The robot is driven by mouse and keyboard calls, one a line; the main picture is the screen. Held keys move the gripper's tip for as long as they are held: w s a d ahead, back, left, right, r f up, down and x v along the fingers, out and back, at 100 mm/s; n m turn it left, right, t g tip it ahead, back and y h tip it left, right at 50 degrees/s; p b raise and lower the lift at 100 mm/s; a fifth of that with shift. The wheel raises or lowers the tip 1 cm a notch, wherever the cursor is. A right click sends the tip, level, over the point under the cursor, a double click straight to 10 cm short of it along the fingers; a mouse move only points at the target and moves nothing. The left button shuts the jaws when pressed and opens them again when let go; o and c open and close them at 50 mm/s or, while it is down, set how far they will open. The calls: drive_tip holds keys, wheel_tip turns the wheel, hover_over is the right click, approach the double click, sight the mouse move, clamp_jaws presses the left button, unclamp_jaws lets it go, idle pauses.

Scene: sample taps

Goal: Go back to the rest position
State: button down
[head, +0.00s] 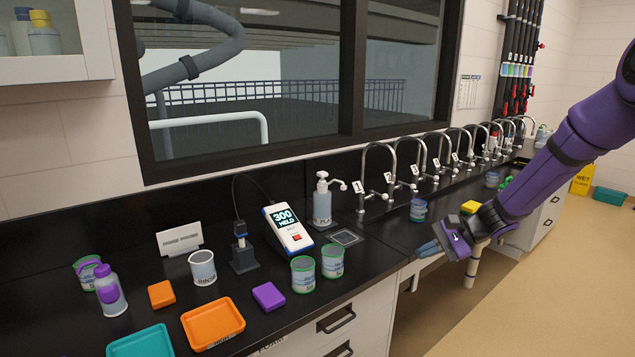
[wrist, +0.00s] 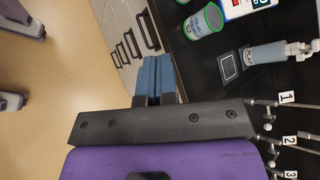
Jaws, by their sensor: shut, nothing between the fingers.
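My purple arm reaches in from the right in the head view. My gripper (head: 428,248) has blue fingers and hangs just off the front edge of the black counter (head: 385,232), in front of the taps. In the wrist view my gripper (wrist: 153,76) shows its two blue fingers side by side, touching and empty. The row of numbered sample taps (head: 380,160) runs along the back of the counter. A small blue-labelled container (head: 418,210) stands on the counter beyond my gripper.
A meter (head: 288,230) reading 300, a pump bottle (head: 322,202), two green-rimmed cups (head: 303,274), an orange tray (head: 212,324) and a teal tray (head: 140,343) stand on the left counter. Drawers (head: 335,320) lie below. The floor (head: 530,270) at right is clear near me.

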drive_tip(key=s+r+n+h, duration=0.6)
drive_tip(key=s+r+h, duration=0.1)
drive_tip(key=s+r, duration=0.85)
drive_tip(key=s+d+r+n+t+h, duration=0.2)
drive_tip(key=s+r, duration=0.1)
drive_tip(key=s, duration=0.6)
drive_tip(key=s+d+r+n+t+h, duration=0.1)
drive_tip(key=s+d+r+n+h, duration=0.1)
drive_tip(key=s, duration=0.8)
drive_tip(key=shift+d+r+t, duration=0.2)
drive_tip(key=shift+r+t, duration=0.2)
drive_tip(key=shift+r, duration=0.45)
